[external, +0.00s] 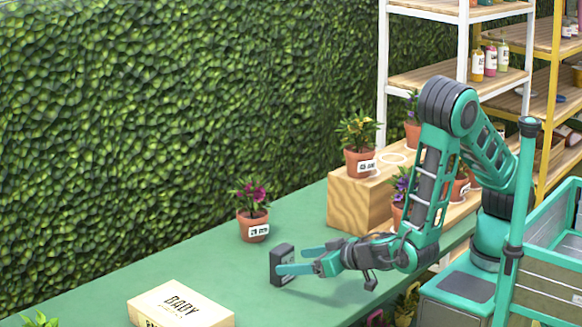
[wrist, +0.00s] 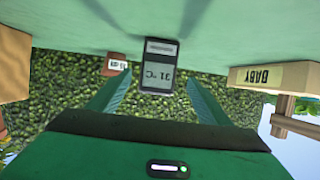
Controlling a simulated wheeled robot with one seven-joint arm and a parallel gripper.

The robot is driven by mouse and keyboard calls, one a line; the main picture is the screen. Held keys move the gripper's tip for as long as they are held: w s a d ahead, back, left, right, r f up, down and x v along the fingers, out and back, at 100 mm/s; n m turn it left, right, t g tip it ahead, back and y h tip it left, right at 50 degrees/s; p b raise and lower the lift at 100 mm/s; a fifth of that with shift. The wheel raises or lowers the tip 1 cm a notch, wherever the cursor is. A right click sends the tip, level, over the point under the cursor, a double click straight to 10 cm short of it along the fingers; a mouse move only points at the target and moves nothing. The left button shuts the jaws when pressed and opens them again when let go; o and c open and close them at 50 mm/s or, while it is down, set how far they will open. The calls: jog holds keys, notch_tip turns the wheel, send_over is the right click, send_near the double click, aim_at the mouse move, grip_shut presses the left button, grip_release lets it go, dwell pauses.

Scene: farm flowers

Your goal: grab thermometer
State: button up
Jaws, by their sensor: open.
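The thermometer (external: 283,265) is a small dark box standing upright on the green table. In the wrist view the thermometer (wrist: 158,66) shows a grey display reading 31 °C, upside down in the picture. My gripper (external: 298,260) is open, its two teal fingers pointing at the thermometer. In the external view the near fingertip overlaps the thermometer's face and the far one is beside it. In the wrist view my gripper (wrist: 155,88) has one finger on each side of the thermometer's lower part in the picture. I cannot tell whether either finger touches it.
A potted purple flower (external: 253,212) stands behind the thermometer. A cream box marked BABY (external: 180,306) lies at the front left. A wooden block (external: 354,205) with potted plants is at the right. The green table (external: 150,270) is clear between them. A leafy hedge (external: 180,110) stands behind.

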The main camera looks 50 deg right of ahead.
aim_at(288, 261)
jog(key=shift+x, duration=3.2)
jog(key=shift+d+r, duration=0.1)
jog(key=shift+d, duration=0.05)
jog(key=c, duration=1.2)
